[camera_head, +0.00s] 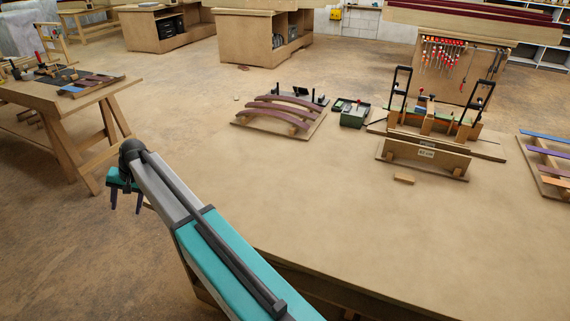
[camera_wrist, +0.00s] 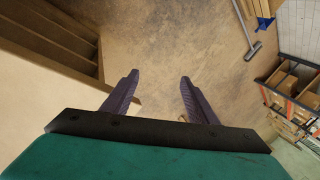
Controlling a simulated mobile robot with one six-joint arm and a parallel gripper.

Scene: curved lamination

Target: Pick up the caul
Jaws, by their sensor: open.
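I cannot tell for certain which piece is the caul. A small plain wooden block (camera_head: 404,179) lies on the large table (camera_head: 330,215), in front of a long upright wooden piece with a pale label (camera_head: 425,154). Behind that piece stands a wooden bending form with black clamps (camera_head: 425,118). My gripper (camera_head: 126,203) is far to the left of these, beyond the table's left edge, pointing down. In the wrist view my gripper (camera_wrist: 159,78) has its two dark fingers apart with nothing between them; only floor shows beyond.
A board with curved purple strips (camera_head: 285,112) and a green box (camera_head: 354,117) sit at the table's back. Coloured flat strips (camera_head: 545,150) lie at the right. A wooden workbench (camera_head: 60,98) stands at the left. The table's front and middle are clear.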

